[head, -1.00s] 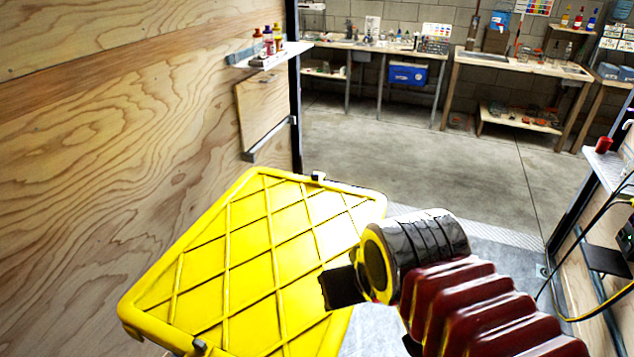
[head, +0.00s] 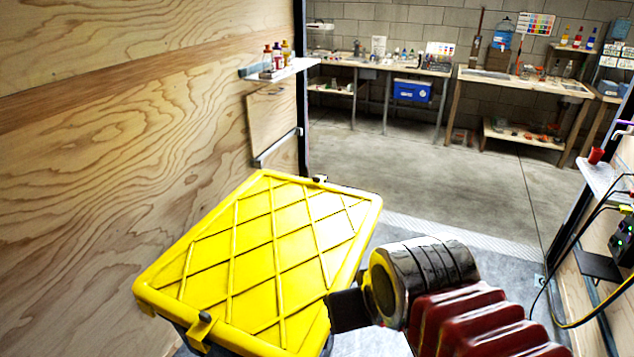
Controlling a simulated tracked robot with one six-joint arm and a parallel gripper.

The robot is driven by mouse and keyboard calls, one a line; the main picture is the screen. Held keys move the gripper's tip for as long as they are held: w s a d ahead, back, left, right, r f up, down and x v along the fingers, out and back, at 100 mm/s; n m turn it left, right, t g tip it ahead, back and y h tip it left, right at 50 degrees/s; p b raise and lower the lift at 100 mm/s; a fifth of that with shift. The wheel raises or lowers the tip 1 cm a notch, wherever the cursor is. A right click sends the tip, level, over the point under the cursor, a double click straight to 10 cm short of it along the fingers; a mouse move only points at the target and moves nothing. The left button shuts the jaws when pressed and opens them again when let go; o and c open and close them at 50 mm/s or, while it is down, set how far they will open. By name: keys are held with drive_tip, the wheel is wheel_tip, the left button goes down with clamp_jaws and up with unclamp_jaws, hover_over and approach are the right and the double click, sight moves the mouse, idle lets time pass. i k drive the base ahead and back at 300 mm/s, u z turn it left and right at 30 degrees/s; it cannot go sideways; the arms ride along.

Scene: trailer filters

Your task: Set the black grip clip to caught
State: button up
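A bin with a ribbed yellow lid (head: 265,255) stands low in front of me, close to the plywood wall. A small black clip (head: 320,179) sits at the lid's far edge. Another clip with a black top (head: 205,317) sits at its near left edge. I cannot tell from here whether either is caught or loose. My gripper (head: 345,310) shows as a dark block beside the lid's right edge, in front of a silver and black wrist. Its fingers cannot be made out, nor whether they touch the bin. The wrist and gripper hide part of the bin's right side.
A wall shelf (head: 285,70) with small bottles hangs at the left, above a metal bar (head: 278,148). At the right, a shelf (head: 600,180) holds a red cup, with cables below. Open concrete floor (head: 440,185) lies beyond, up to the workbenches (head: 520,85).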

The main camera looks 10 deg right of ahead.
sight(317, 180)
drive_tip(key=u, duration=0.1)
drive_tip(key=k, duration=0.1)
drive_tip(key=z, duration=1.6)
drive_tip(key=i, duration=2.9)
